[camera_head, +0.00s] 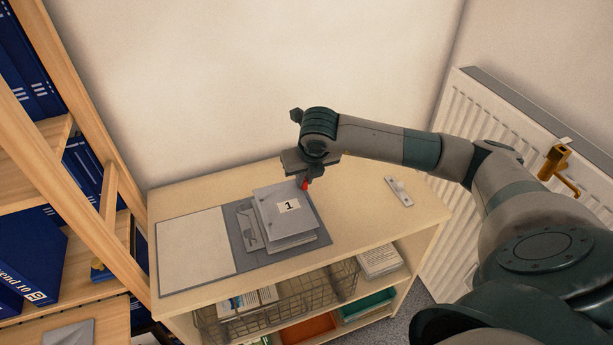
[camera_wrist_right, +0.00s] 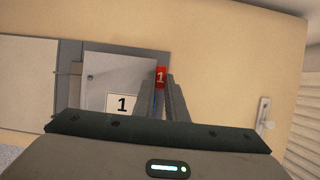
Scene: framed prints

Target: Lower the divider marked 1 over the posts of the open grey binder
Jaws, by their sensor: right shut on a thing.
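The open grey binder (camera_head: 245,263) lies on top of the low wooden cabinet, a pale sheet on its left side. Its metal mechanism (camera_head: 247,226) shows near the middle; the wrist view is too coarse to make out the posts. The grey divider marked 1 (camera_head: 275,225) is over the binder's right half, with a white number label and a red tab (camera_wrist_right: 160,77). It looks slightly raised and offset from the grey sheets under it, but the gap is hard to judge. My right gripper (camera_head: 304,183) is shut on the divider at its red tab. My left gripper is not in view.
A small metal handle-like piece (camera_head: 398,190) lies on the cabinet top (camera_head: 350,230) at the right. A wire basket (camera_head: 318,290) is on the shelf below. A bookcase with blue binders (camera_head: 30,260) stands at the left, a white radiator (camera_head: 480,120) at the right.

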